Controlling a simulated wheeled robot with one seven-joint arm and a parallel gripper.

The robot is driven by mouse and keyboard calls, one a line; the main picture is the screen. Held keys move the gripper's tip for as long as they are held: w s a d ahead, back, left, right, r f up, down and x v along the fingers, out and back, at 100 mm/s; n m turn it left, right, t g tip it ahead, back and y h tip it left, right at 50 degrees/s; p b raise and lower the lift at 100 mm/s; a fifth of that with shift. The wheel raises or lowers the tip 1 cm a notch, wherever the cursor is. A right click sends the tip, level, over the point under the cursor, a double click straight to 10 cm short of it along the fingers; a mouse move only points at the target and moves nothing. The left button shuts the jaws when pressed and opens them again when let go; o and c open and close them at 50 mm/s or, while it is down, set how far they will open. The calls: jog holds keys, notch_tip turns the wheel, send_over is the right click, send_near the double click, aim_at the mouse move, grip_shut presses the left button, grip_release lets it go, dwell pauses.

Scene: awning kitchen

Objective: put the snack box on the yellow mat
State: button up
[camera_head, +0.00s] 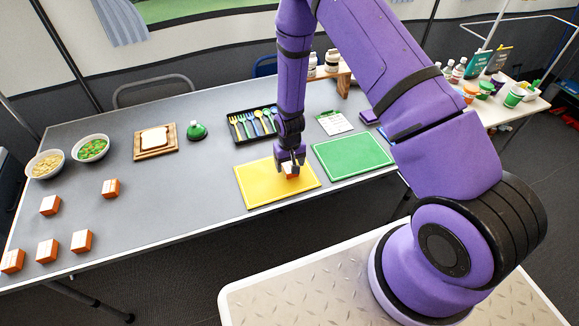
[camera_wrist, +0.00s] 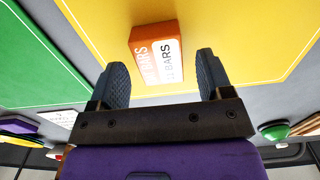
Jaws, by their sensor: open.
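A snack box (camera_wrist: 156,52), orange and white with "BARS" lettering, sits on the yellow mat (camera_wrist: 215,32) in the wrist view. In the head view the box (camera_head: 291,169) shows partly under my gripper (camera_head: 290,158), on the yellow mat (camera_head: 256,191). My gripper's fingers (camera_wrist: 164,82) are open, one on each side of the box, with clear gaps between. The box lies a little ahead of the fingertips in the wrist view and nothing is held. Its lower side is hidden in the head view.
Several similar orange and white boxes (camera_head: 81,241) stand at the table's left. A green mat (camera_head: 352,155) lies right of the yellow one. A cutlery tray (camera_head: 255,124), a green bell-like object (camera_head: 197,131) and a bread board (camera_head: 155,142) are behind. The table's front left middle is clear.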

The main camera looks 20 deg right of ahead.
notch_tip(320, 180, up, 11)
notch_tip(320, 180, up, 15)
jog(key=t, duration=0.1)
send_over(289, 166)
jog(key=d, duration=0.2)
jog(key=s+d+r+t, duration=0.1)
jog(key=s+r, duration=0.3)
jog(key=r, duration=0.3)
jog(key=s+d+r+t, duration=0.1)
jog(key=s+r, duration=0.2)
jog(key=r, duration=0.5)
jog(key=s+d+r+t, duration=0.1)
jog(key=s+r, duration=0.5)
jog(key=s, duration=0.5)
jog(key=s+d+r+t, duration=0.1)
jog(key=s+d+r, duration=0.1)
jog(key=s+r, duration=0.5)
jog(key=s, duration=0.4)
jog(key=shift+s+r, duration=0.15)
jog(key=shift+s, duration=0.15)
